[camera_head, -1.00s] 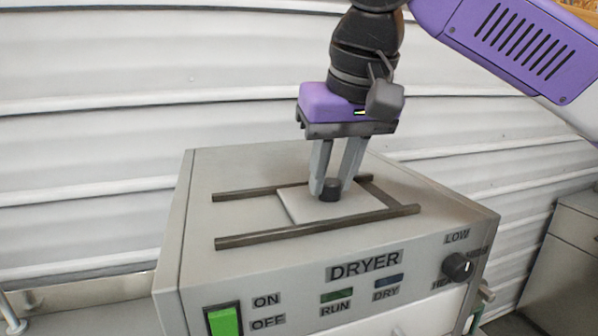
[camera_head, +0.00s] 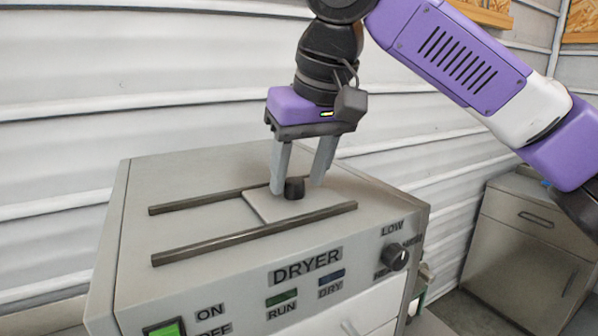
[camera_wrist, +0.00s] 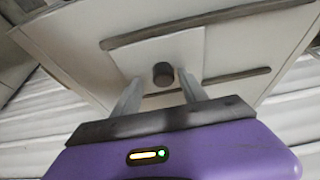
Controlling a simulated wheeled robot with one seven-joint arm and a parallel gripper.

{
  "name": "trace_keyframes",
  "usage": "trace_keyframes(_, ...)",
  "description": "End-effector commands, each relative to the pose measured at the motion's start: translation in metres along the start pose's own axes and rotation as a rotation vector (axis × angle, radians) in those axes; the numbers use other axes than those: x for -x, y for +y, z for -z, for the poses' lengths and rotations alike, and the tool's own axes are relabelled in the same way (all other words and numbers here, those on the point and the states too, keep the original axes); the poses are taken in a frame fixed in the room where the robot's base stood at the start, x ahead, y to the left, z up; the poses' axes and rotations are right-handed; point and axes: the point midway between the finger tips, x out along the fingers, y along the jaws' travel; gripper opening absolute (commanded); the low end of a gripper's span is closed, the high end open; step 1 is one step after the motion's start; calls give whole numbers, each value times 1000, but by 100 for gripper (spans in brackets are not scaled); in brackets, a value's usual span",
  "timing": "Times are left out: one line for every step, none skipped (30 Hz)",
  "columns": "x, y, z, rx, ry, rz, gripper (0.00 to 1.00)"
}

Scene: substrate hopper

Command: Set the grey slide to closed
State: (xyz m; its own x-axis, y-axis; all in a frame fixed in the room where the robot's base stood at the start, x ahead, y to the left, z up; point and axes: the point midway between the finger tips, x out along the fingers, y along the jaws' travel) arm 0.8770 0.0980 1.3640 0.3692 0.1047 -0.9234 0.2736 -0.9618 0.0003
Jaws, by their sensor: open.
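The grey slide is a light flat plate (camera_head: 264,207) with a black round knob (camera_head: 294,188), lying between two dark rails on top of the dryer (camera_head: 135,230). The plate sits toward the right end of the rails. My gripper (camera_head: 297,186) points down with one finger on each side of the knob, open, with a gap visible at the right finger. In the wrist view the knob (camera_wrist: 163,74) stands on the plate (camera_wrist: 135,60) just ahead of the parted fingertips (camera_wrist: 160,82). The right part of the plate is partly hidden by a finger.
The front rail (camera_head: 255,234) and back rail (camera_head: 205,201) flank the plate. The dryer front has a green switch (camera_head: 165,329) and a black dial (camera_head: 395,256). A grey cabinet (camera_head: 525,245) stands at the right. A corrugated wall is close behind. The left of the rails is clear.

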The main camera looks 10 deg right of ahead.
Motion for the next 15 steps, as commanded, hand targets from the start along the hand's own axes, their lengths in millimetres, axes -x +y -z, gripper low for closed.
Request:
trace_keyframes(1, 0, 0, 1, 0, 1, 50)
trace_keyframes(2, -1, 0, 1, 0, 1, 50)
trace_keyframes(5, -1, 0, 1, 1, 1, 50)
trace_keyframes(7, -1, 0, 1, 1, 1, 50)
trace_keyframes(11, -1, 0, 1, 1, 1, 50)
trace_keyframes(16, -1, 0, 1, 2, 1, 50)
trace_keyframes(21, -1, 0, 1, 3, 1, 50)
trace_keyframes(26, -1, 0, 1, 3, 0, 50)
trace_keyframes(33, -1, 0, 1, 3, 0, 50)
trace_keyframes(38, 0, 0, 0, 3, 1, 50)
trace_keyframes(43, 0, 0, 0, 2, 0, 50)
trace_keyframes(50, 0, 0, 0, 2, 1, 50)
trace_keyframes(54, 0, 0, 1, 2, 1, 50)
trace_keyframes(59, 0, 0, 0, 2, -1, 50)
trace_keyframes(64, 1, 0, -1, 2, -2, 50)
